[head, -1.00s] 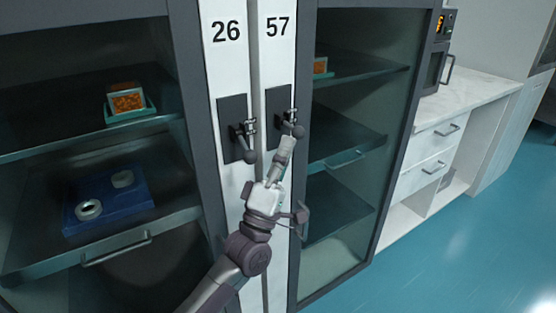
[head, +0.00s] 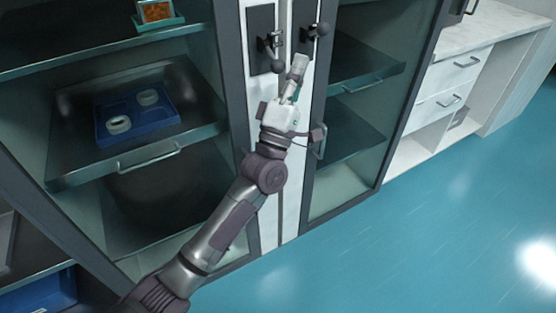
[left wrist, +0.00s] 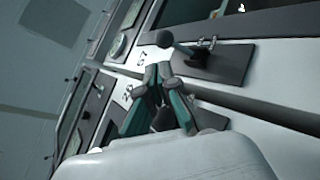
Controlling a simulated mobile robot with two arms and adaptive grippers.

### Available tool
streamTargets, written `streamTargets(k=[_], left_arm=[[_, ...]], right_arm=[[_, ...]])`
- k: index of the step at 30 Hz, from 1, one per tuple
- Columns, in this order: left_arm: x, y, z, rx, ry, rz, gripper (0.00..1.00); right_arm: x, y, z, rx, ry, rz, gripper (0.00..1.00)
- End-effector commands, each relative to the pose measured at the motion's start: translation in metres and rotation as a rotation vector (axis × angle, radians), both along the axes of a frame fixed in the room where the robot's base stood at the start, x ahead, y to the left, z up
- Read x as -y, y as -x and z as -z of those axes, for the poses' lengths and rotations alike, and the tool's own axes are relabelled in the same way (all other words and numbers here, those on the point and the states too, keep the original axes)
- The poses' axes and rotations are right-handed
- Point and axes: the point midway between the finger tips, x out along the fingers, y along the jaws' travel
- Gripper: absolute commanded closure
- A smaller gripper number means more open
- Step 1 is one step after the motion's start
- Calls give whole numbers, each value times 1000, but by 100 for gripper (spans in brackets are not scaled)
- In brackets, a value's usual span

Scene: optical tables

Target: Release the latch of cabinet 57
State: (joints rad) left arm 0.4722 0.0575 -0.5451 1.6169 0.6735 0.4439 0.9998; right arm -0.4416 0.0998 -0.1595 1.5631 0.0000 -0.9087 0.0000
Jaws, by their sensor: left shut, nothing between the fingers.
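Cabinet 57's latch (head: 308,34) is a dark plate with a ball-ended lever, near the top of the head view. The ball knob (left wrist: 165,38) and dark plate (left wrist: 225,64) show in the left wrist view. My left gripper (head: 300,62) is shut and empty, just below cabinet 57's latch; a gap shows between fingertips and knob in the head view. In the left wrist view the fingertips (left wrist: 158,74) are just below the knob. My right gripper is not in view.
Cabinet 57's glass door (head: 350,150) is closed, right of the white strip. The left cabinet holds a blue tray (head: 135,135) with ring-shaped parts on a shelf. A white drawer counter (head: 440,95) stands at the right. Blue floor (head: 430,240) is open in front.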

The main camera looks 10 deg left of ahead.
Motion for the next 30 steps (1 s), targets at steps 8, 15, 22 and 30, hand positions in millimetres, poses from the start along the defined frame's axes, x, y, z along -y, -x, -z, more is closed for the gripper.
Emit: streamTargets(k=[8,15,22,30], left_arm=[[-1,63,19,-4,2,1,100],[-2,121,35,-3,0,1,100],[-2,168,47,-2,0,1,100],[-2,192,54,0,1,1,100]], right_arm=[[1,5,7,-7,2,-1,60],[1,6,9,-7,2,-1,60],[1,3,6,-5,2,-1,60],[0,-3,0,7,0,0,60]])
